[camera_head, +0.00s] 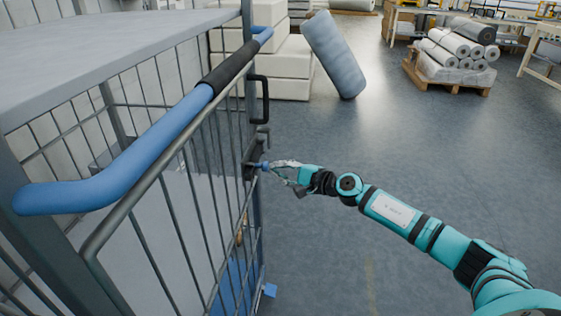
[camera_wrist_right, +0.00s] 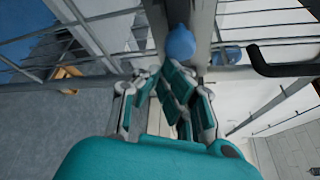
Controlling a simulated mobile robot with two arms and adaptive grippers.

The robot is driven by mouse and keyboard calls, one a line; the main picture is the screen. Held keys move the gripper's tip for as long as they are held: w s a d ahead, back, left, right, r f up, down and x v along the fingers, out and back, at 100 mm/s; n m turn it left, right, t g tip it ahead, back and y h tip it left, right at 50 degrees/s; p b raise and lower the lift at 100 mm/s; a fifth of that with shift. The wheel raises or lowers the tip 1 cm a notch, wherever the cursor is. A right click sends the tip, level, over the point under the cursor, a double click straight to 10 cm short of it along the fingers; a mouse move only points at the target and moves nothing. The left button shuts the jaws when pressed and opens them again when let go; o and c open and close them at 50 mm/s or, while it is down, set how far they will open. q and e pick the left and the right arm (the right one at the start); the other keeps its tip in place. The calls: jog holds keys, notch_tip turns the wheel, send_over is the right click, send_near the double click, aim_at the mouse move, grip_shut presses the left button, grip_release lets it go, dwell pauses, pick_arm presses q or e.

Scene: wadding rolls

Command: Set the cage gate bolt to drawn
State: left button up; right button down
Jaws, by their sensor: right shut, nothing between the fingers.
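The cage (camera_head: 205,150) is a grey wire trolley on the left with a blue push bar. Its bolt has a blue knob (camera_head: 265,166) on the right side of the gate. In the right wrist view the blue knob (camera_wrist_right: 180,45) lies just beyond the fingertips. My right gripper (camera_head: 274,165) is shut with nothing held, its tips close to the knob. It also shows in the right wrist view (camera_wrist_right: 177,80). I cannot tell if the tips touch the knob. The bolt's rod is largely hidden, so its position cannot be told. My left gripper is not in view.
A black pull handle (camera_head: 264,100) sits on the cage above the bolt; it also shows in the right wrist view (camera_wrist_right: 285,66). White blocks (camera_head: 285,70) and a leaning roll (camera_head: 334,55) stand behind. Rolls lie on a pallet (camera_head: 450,85). The floor at right is clear.

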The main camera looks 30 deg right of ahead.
jog(key=v, duration=1.1)
jog(key=shift+s+d, duration=0.2)
jog(key=shift+s, duration=0.15)
dwell(0.5)
